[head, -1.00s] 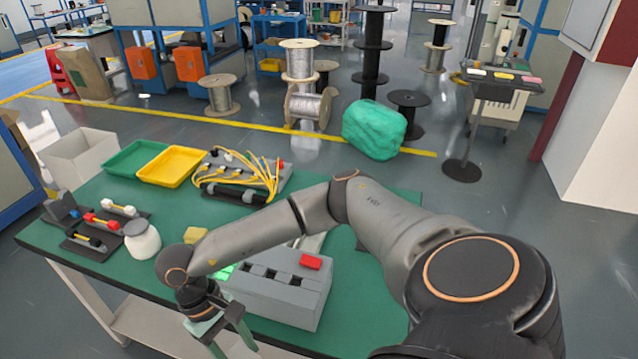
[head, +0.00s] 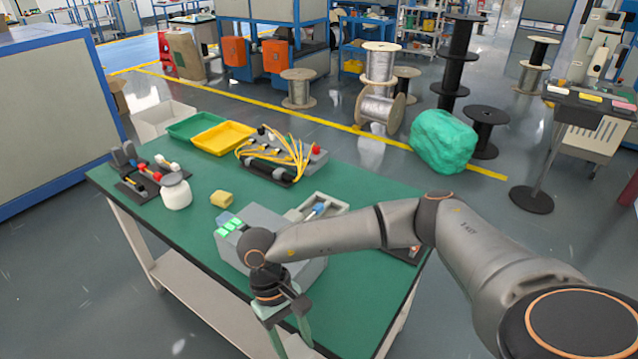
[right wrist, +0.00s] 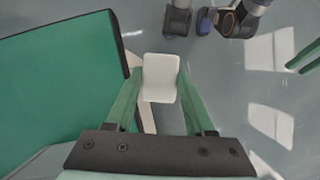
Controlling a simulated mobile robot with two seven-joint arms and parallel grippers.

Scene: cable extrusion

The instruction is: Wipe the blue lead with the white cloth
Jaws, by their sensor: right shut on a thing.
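My right gripper (head: 290,345) hangs at the front edge of the green table (head: 185,240), with its fingertips cut off by the picture's bottom edge. In the right wrist view its green fingers (right wrist: 160,85) are shut on a flat white piece, which looks like the white cloth (right wrist: 161,78). The cloth is beside the table edge, over the floor. A slim blue-and-white item (head: 317,210), possibly the blue lead, lies in a grey tray behind my right forearm. Green strips (right wrist: 304,58) at the right wrist view's right edge may be my left gripper; its state is unclear.
A grey box (head: 312,272) with green buttons stands beneath my right arm. A yellow block (head: 221,198), a white jar (head: 175,192), a yellow cable rack (head: 283,160) and green (head: 192,124) and yellow (head: 223,138) trays are farther left. The table's front left is clear.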

